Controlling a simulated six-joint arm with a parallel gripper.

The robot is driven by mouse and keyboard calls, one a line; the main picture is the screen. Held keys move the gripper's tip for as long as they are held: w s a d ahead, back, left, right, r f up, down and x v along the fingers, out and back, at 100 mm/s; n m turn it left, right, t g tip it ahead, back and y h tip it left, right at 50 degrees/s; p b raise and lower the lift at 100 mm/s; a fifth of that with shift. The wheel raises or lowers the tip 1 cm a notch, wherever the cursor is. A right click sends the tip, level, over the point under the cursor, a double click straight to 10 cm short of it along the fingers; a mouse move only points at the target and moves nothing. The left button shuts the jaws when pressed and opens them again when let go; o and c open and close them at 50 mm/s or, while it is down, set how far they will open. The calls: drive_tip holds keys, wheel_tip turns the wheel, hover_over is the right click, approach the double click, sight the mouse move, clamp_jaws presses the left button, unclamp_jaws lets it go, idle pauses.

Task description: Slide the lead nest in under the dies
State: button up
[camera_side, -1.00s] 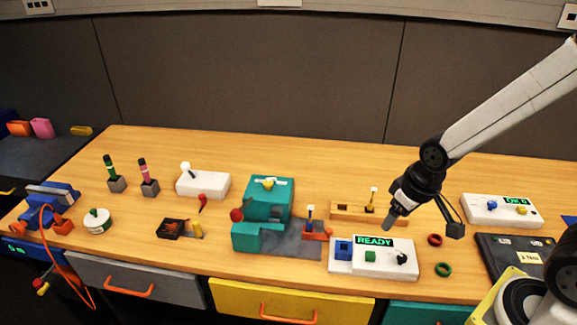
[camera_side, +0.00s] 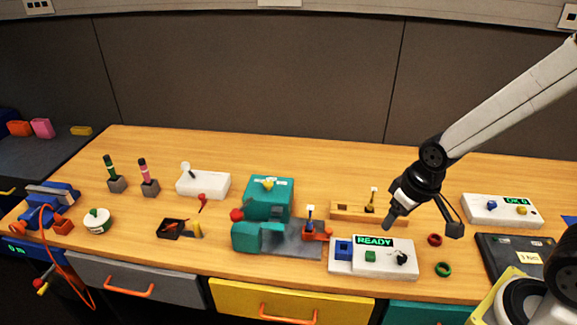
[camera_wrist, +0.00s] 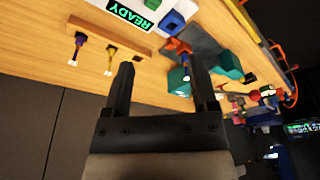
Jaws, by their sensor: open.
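A teal press (camera_side: 268,203) stands mid-table, with a grey slide plate (camera_side: 290,240) running to its right. The lead nest appears to be the small orange-red block (camera_side: 318,233) with a dark upright post, at the plate's right end, clear of the press head. It also shows in the wrist view (camera_wrist: 176,47), beyond my fingertips. The dies are not clearly visible under the head. My gripper (camera_side: 389,222) is above the table, right of the nest and behind the READY panel. In the wrist view my gripper (camera_wrist: 160,75) has its fingers apart with nothing between them.
The white READY panel (camera_side: 386,271) with a blue block and a green block sits in front of the nest. A wooden strip (camera_side: 345,212) with small posts lies behind. Red (camera_side: 435,240) and green (camera_side: 443,269) rings lie to the right.

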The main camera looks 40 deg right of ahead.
drive_tip(key=shift+c, duration=1.4)
drive_tip(key=n+g, duration=0.3)
drive_tip(key=n, duration=1.5)
hover_over(329, 229)
drive_tip(key=shift+f, duration=4.9)
drive_tip(key=shift+s+f, duration=0.1)
drive_tip(key=shift+f, duration=0.05)
drive_tip(key=shift+f, duration=3.7)
